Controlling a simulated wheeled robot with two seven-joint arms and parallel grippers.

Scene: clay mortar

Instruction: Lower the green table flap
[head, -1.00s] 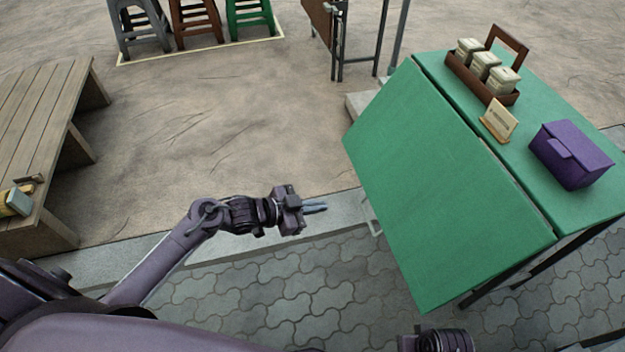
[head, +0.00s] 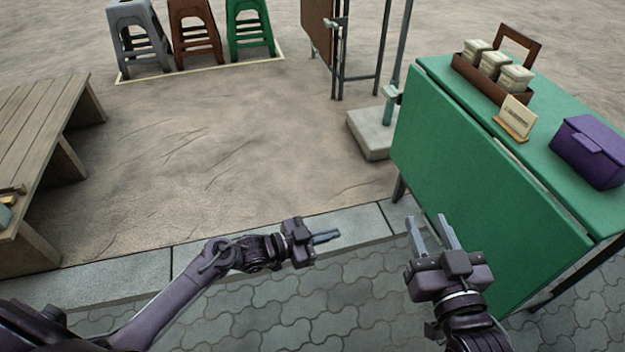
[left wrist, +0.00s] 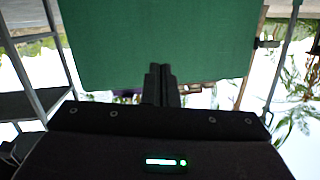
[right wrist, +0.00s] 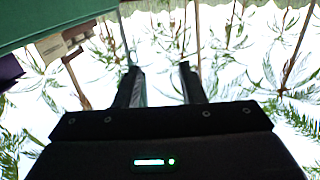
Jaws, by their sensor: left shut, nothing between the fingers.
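The green table flap (head: 475,180) hangs steeply down from the near long edge of the green table top (head: 455,85) in the head view. It fills the upper middle of the left wrist view (left wrist: 160,40). My left gripper (head: 325,237) is shut and empty, left of the flap and apart from it. My right gripper (head: 432,234) is open and empty, in front of the flap's lower part in the head view; I cannot tell if it touches. In the right wrist view a green edge (right wrist: 50,18) shows at the upper left.
On the table top stand a brown caddy with pale jars (head: 488,80), a small sign (head: 515,117) and a purple box (head: 590,150). A wooden bench (head: 45,130) is at left. The ground between is clear.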

